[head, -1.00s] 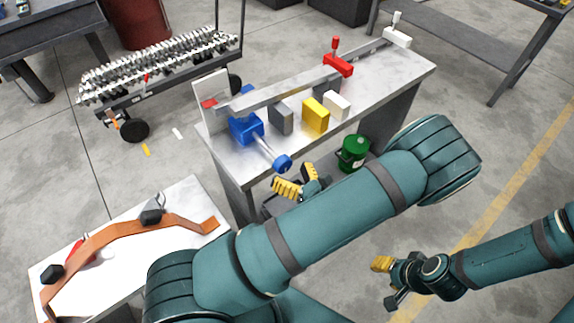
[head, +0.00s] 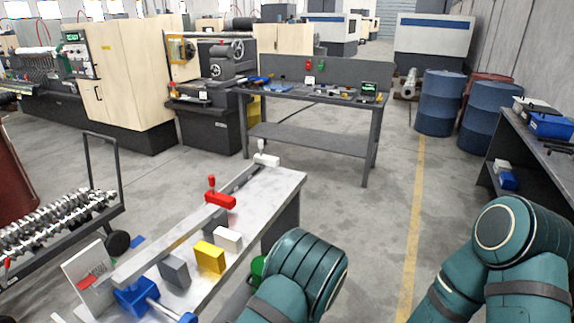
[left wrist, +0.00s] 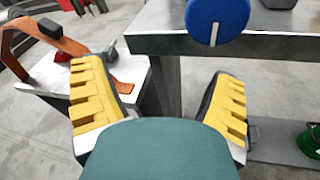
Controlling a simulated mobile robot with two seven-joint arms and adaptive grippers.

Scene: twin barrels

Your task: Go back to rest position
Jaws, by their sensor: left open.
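My left gripper (left wrist: 165,105) shows in the left wrist view with its two yellow-padded fingers wide apart and nothing between them. It is in front of the metal worktable (head: 276,190), below the tabletop edge, with the round blue knob (left wrist: 217,18) above it. In the head view only the links of my two arms show, the left one at the bottom centre and the right one at the bottom right. Both grippers are outside the head view.
The worktable carries a blue clamp (head: 137,296), a grey block (head: 174,271), a yellow block (head: 209,257), a white block (head: 227,238) and a red clamp (head: 220,200). Blue barrels (head: 440,102) stand far right.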

